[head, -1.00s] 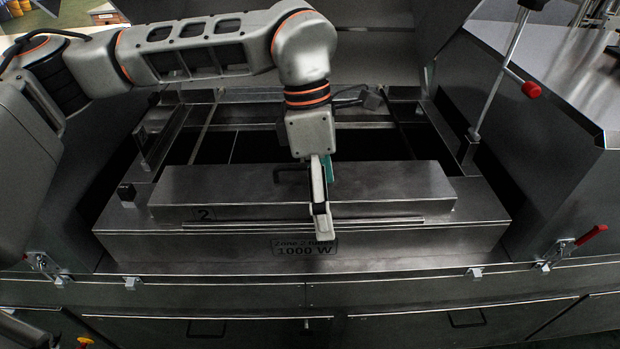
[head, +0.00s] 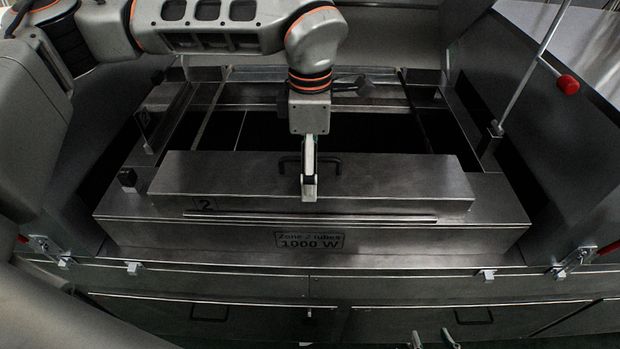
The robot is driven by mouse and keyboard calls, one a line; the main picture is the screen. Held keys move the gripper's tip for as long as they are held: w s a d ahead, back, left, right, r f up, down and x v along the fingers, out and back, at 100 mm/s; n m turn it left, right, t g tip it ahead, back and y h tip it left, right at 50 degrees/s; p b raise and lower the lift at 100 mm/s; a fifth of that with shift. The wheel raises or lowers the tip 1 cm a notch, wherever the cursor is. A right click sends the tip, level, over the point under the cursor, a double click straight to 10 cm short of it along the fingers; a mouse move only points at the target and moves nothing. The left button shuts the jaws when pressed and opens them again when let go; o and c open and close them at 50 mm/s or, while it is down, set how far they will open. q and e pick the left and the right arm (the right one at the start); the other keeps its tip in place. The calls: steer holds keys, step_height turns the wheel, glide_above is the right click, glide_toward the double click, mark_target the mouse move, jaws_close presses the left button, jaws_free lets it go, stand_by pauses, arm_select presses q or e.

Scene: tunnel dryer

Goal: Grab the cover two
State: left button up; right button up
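Cover two (head: 400,180) is the long grey metal lid with a black handle (head: 335,160) on top, lying across the front of the dryer opening. A "2" label (head: 205,204) is at its front left. My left gripper (head: 309,185) reaches down from above at the middle of the handle. I see it edge-on, with one finger in front hiding the other and the handle's middle, so its opening and contact are unclear. At the bottom edge, two separate grey tips that look like my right gripper's (head: 432,340) show apart with nothing between them; the rest is out of frame.
A plate reading "Zone 2 tubes 1000 W" (head: 309,241) is on the front panel below the cover. Dark open bays with metal rails lie behind it. A rod with a red knob (head: 568,84) stands at right. Latches (head: 574,260) line the front edge.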

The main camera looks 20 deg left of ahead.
arm_select(q)
steer(key=shift+f, duration=0.5)
steer(key=c, duration=1.6)
steer(key=shift+r, duration=0.1)
